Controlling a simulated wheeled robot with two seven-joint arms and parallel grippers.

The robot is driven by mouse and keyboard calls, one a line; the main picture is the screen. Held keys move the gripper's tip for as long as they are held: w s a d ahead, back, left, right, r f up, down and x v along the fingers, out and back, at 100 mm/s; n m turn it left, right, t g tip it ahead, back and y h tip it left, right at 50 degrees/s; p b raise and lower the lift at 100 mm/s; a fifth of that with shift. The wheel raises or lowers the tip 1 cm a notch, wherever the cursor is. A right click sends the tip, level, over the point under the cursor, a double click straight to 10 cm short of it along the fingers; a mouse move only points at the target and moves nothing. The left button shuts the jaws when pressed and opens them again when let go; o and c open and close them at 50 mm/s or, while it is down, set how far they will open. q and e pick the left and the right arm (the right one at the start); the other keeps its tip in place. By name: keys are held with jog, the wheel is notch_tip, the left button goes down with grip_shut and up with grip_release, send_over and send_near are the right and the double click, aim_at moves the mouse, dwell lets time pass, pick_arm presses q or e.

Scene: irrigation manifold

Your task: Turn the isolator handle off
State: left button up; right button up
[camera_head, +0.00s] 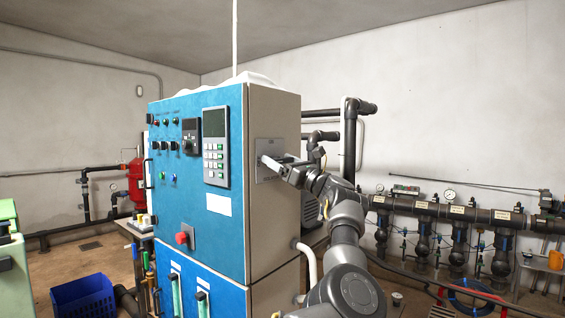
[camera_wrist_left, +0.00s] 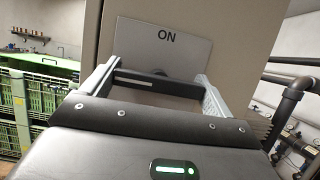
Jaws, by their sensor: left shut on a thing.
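The isolator's grey plate (camera_wrist_left: 185,45) is on the beige side wall of the blue cabinet and reads "ON" at its top. The same plate shows in the head view (camera_head: 262,147), partly behind my gripper. The dark isolator handle (camera_wrist_left: 150,80) lies roughly level in the wrist view, below the "ON" mark. My left gripper (camera_head: 275,165) is at the plate, its two light grey fingers shut on the handle's two ends. In the head view the gripper hides most of the handle. My right gripper is not in view.
The blue cabinet (camera_head: 200,230) has a keypad panel (camera_head: 215,147) and a red button (camera_head: 182,238) on its front. Dark pipes (camera_head: 350,140) stand behind it, and a valve manifold (camera_head: 450,212) runs along the right wall. A blue crate (camera_head: 82,298) is on the floor at left.

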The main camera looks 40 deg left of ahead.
pick_arm(q)
jog(key=o, duration=0.8)
jog(key=b+v, duration=0.4)
jog(key=v, duration=0.6)
jog(key=shift+d+f, duration=0.2)
jog(key=shift+d, duration=0.15)
